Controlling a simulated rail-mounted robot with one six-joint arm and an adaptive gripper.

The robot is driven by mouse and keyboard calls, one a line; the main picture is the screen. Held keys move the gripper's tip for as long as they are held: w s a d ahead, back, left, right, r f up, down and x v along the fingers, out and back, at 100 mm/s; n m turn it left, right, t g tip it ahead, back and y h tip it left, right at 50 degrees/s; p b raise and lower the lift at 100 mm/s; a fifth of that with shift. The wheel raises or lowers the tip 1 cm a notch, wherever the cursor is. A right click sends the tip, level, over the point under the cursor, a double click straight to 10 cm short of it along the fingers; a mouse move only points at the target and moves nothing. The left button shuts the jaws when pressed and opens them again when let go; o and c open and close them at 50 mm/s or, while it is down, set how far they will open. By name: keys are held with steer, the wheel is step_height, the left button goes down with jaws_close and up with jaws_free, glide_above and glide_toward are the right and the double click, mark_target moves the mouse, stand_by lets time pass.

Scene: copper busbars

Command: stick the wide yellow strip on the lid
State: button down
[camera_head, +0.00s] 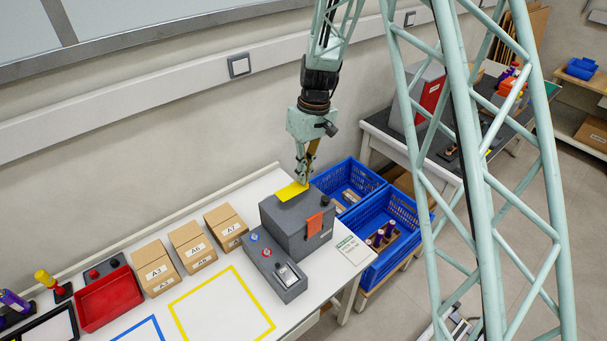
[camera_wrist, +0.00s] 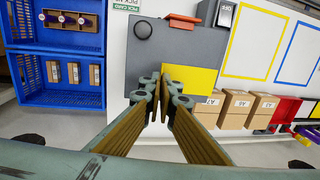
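The wide yellow strip (camera_head: 292,191) lies over the left rear part of the lid of a dark grey box (camera_head: 287,215). In the wrist view the strip (camera_wrist: 200,78) shows flat at the lid's edge, just beyond the fingertips and partly hidden by the right finger. My gripper (camera_head: 303,181) points down at the strip from above. In the wrist view my gripper (camera_wrist: 162,90) has its two brown-padded fingers close together with a narrow gap between them, and I see nothing clamped there. Whether the fingertips touch the strip cannot be told.
A grey switch box (camera_head: 275,268) stands in front of the lidded box. Small cartons (camera_head: 193,245) and a red tray (camera_head: 108,298) stand to the left. Blue crates (camera_head: 395,235) are at the right. The table inside the yellow outline (camera_head: 215,312) is clear.

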steer(key=b, duration=0.2)
glide_above(302, 196)
steer(key=shift+w+d+f, duration=0.1)
steer(key=shift+d+f, duration=0.05)
steer(key=shift+f, duration=0.9)
steer(key=shift+w+d+f, duration=0.1)
steer(key=shift+f, duration=1.55)
steer(key=shift+f+b, duration=0.4)
steer(key=shift+b, duration=0.35)
stand_by(0.9)
steer(key=c, duration=3)
jaws_free()
steer(key=shift+o, duration=0.7)
steer(key=shift+r, duration=0.15)
step_height(302, 196, up, 12)
steer(key=d, duration=0.1)
steer(key=shift+w+d, duration=0.2)
steer(key=shift+w, duration=0.25)
